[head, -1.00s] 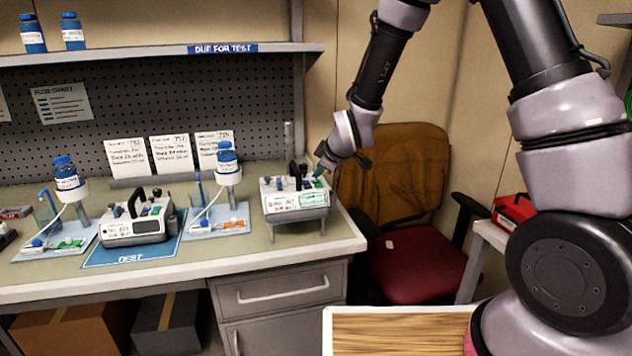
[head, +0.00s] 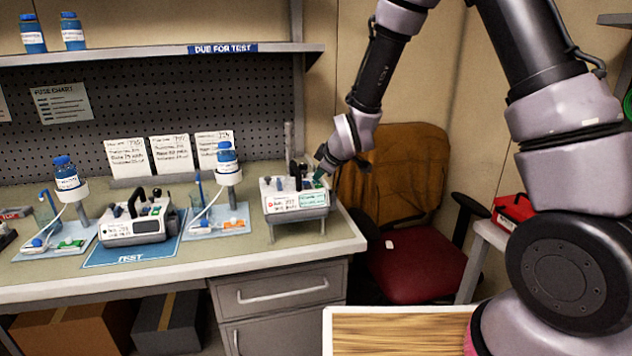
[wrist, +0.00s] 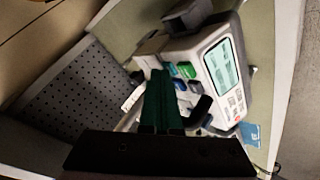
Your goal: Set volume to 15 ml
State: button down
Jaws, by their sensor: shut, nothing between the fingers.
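A white infusion pump (head: 296,201) with a green-edged display stands on a small raised stand at the right end of the bench. A second white pump (head: 137,224) with a black handle sits on the blue TEST mat. My gripper (head: 319,176) is shut and empty, pointing down at the top right of the stand pump. In the wrist view its dark green fingers (wrist: 161,96) lie together beside the pump's green and blue controls. The lit display (wrist: 221,66) faces right there, its text too blurred to read. I cannot tell whether the fingertips touch a control.
Bottle stands with tubing on pale blue trays (head: 216,221) are beside the TEST pump. A pegboard (head: 150,110) with paper notes is behind the bench. A red-and-brown chair (head: 420,262) is right of the bench. Some bench top shows bare along the front edge.

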dwell(0.4)
jog(key=shift+r, duration=0.8)
jog(key=shift+r, duration=0.1)
jog(key=shift+r, duration=2.4)
jog(key=shift+r, duration=0.1)
jog(key=s+d+r+m+h, duration=0.1)
jog(key=s+d+r+m, duration=0.3)
jog(key=d+r, duration=0.35)
jog(key=s+d+r+m, duration=0.4)
jog(key=d+r+m, duration=0.1)
jog(key=d+r, duration=0.25)
jog(key=s+d+r+m, duration=0.2)
jog(key=s+d+m, duration=0.3)
jog(key=s, duration=0.4)
jog(key=s+d+r+m+g+h, duration=0.1)
jog(key=s+d+m, duration=0.3)
jog(key=s, duration=0.5)
jog(key=shift+d+r+m, duration=0.4)
jog(key=shift+d+r, duration=0.5)
jog(key=shift+d, duration=0.2)
